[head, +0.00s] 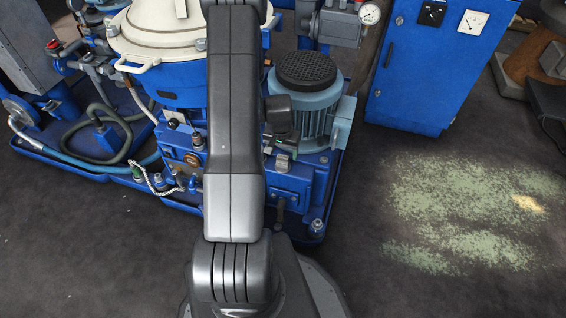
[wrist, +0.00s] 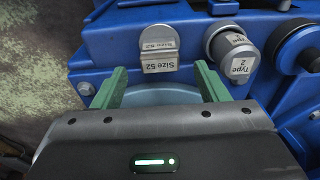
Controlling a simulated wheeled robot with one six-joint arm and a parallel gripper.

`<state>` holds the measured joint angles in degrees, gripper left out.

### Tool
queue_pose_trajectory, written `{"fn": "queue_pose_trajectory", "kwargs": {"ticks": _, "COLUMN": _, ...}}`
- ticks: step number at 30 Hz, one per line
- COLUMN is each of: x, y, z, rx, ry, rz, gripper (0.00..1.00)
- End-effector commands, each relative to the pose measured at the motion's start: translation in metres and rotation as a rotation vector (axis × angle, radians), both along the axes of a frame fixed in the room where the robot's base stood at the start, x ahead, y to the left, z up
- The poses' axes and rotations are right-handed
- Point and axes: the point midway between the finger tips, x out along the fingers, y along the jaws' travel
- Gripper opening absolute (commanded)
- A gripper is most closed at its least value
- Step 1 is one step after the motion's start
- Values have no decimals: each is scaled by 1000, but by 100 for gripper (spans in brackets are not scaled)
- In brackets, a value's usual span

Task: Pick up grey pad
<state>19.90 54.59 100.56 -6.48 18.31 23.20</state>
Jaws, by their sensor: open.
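A small grey piece with a rounded top (wrist: 158,38) sits on the blue housing in the wrist view. It carries upside-down "Size 52" labels and looks like the grey pad. My gripper (wrist: 160,76) has two green fingers spread apart, one to each side of the piece in the picture. The piece shows just beyond the fingertips, and nothing is held. Whether the fingers touch the housing I cannot tell. In the head view my gripper (head: 279,156) is small, beside the grey-blue motor (head: 305,105). My arm hides part of the skid there, and I cannot make out the pad.
A blue cabinet (head: 430,70) with gauges stands at the back right. The worn, green-patched floor (head: 460,210) at the right is clear.

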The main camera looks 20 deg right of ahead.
Motion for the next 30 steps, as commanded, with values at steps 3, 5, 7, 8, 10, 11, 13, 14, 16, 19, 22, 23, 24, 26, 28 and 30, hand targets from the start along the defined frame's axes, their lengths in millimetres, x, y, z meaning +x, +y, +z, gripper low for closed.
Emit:
{"fn": "queue_pose_trajectory", "kwargs": {"ticks": 3, "x": 0, "y": 0, "z": -15, "rx": 0, "ry": 2, "rz": 0, "gripper": 67}}
{"fn": "queue_pose_trajectory", "kwargs": {"ticks": 5, "x": 0, "y": 0, "z": -25, "rx": 1, "ry": 3, "rz": 0, "gripper": 67}}
{"fn": "queue_pose_trajectory", "kwargs": {"ticks": 7, "x": 0, "y": -1, "z": -36, "rx": 1, "ry": 3, "rz": 1, "gripper": 67}}
{"fn": "queue_pose_trajectory", "kwargs": {"ticks": 8, "x": 1, "y": -1, "z": -40, "rx": 0, "ry": 2, "rz": 1, "gripper": 67}}
{"fn": "queue_pose_trajectory", "kwargs": {"ticks": 10, "x": 2, "y": -2, "z": -48, "rx": 0, "ry": 1, "rz": 1, "gripper": 67}}
{"fn": "queue_pose_trajectory", "kwargs": {"ticks": 11, "x": 2, "y": -2, "z": -49, "rx": 1, "ry": 1, "rz": 0, "gripper": 67}}
{"fn": "queue_pose_trajectory", "kwargs": {"ticks": 13, "x": 3, "y": -2, "z": -50, "rx": 1, "ry": 1, "rz": 0, "gripper": 67}}
{"fn": "queue_pose_trajectory", "kwargs": {"ticks": 14, "x": 3, "y": -2, "z": -50, "rx": 0, "ry": 0, "rz": 0, "gripper": 67}}
{"fn": "queue_pose_trajectory", "kwargs": {"ticks": 16, "x": 3, "y": -2, "z": -49, "rx": 0, "ry": 0, "rz": 0, "gripper": 67}}
{"fn": "queue_pose_trajectory", "kwargs": {"ticks": 19, "x": 3, "y": -2, "z": -49, "rx": 0, "ry": 0, "rz": 0, "gripper": 57}}
{"fn": "queue_pose_trajectory", "kwargs": {"ticks": 22, "x": 3, "y": -2, "z": -49, "rx": 0, "ry": 0, "rz": 0, "gripper": 38}}
{"fn": "queue_pose_trajectory", "kwargs": {"ticks": 23, "x": 3, "y": -2, "z": -49, "rx": 0, "ry": 0, "rz": 0, "gripper": 32}}
{"fn": "queue_pose_trajectory", "kwargs": {"ticks": 24, "x": 3, "y": -2, "z": -49, "rx": 0, "ry": 0, "rz": 0, "gripper": 24}}
{"fn": "queue_pose_trajectory", "kwargs": {"ticks": 26, "x": 3, "y": -2, "z": -49, "rx": 0, "ry": 0, "rz": 0, "gripper": 12}}
{"fn": "queue_pose_trajectory", "kwargs": {"ticks": 28, "x": 3, "y": -2, "z": -49, "rx": 0, "ry": 0, "rz": 1, "gripper": 5}}
{"fn": "queue_pose_trajectory", "kwargs": {"ticks": 30, "x": 3, "y": -2, "z": -49, "rx": 0, "ry": 0, "rz": 1, "gripper": 5}}
